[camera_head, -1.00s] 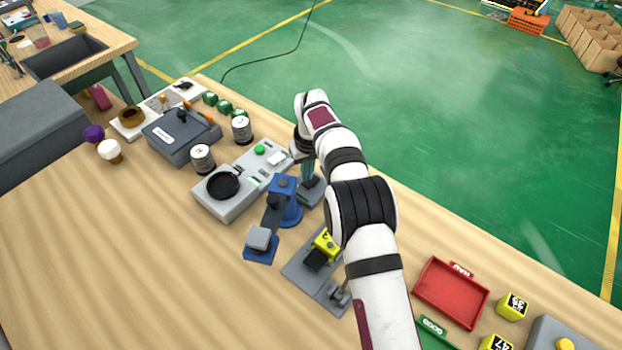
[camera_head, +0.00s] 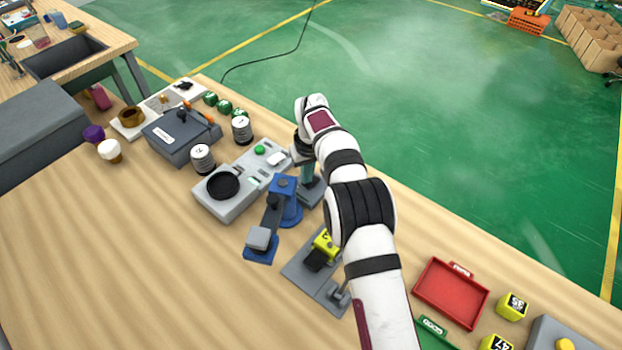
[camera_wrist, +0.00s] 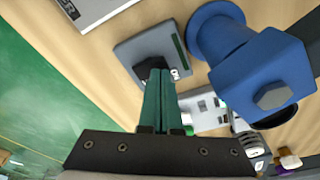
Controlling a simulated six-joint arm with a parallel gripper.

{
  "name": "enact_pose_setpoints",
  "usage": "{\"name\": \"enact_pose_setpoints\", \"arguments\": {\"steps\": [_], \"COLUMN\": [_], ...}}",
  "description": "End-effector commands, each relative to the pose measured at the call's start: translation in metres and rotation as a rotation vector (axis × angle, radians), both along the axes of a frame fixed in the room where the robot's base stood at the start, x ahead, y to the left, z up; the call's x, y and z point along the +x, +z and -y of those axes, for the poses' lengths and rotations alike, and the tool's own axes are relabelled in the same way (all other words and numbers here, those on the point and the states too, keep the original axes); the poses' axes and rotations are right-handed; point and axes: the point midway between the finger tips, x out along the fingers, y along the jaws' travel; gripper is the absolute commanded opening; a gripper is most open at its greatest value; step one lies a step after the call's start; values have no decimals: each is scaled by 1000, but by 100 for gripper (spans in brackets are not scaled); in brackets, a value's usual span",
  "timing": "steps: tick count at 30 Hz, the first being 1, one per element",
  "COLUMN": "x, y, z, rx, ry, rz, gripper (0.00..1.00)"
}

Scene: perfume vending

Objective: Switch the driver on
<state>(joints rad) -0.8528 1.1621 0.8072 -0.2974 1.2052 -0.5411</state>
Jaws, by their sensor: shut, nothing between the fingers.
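A small grey box (camera_wrist: 139,52) with a dark slot and a black raised part (camera_wrist: 150,66) is in the wrist view. It looks like the driver with its switch, but I cannot read a label. The box also shows in the head view (camera_head: 312,194), partly behind my arm. My gripper (camera_wrist: 155,78) has teal fingers, shut and empty, with their tips right at the black part. I cannot tell whether they touch it. In the head view my gripper (camera_head: 306,178) points down over the box. The fingers hide part of the black piece.
A blue stand (camera_head: 284,205) is close beside the box and also large in the wrist view (camera_wrist: 225,45). A grey station with a black ring (camera_head: 222,184) is to the left. A grey plate with a yellow block (camera_head: 326,243) is in front. Bare table lies at front left.

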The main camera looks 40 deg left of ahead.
Motion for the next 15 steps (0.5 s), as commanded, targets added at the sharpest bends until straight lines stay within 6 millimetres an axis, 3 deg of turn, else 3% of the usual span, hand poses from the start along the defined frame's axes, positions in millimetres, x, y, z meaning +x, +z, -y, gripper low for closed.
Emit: {"name": "enact_pose_setpoints", "arguments": {"steps": [15], "x": [0], "y": [-8], "z": [0], "rx": [0], "ry": [0], "rz": [1], "gripper": [0]}}
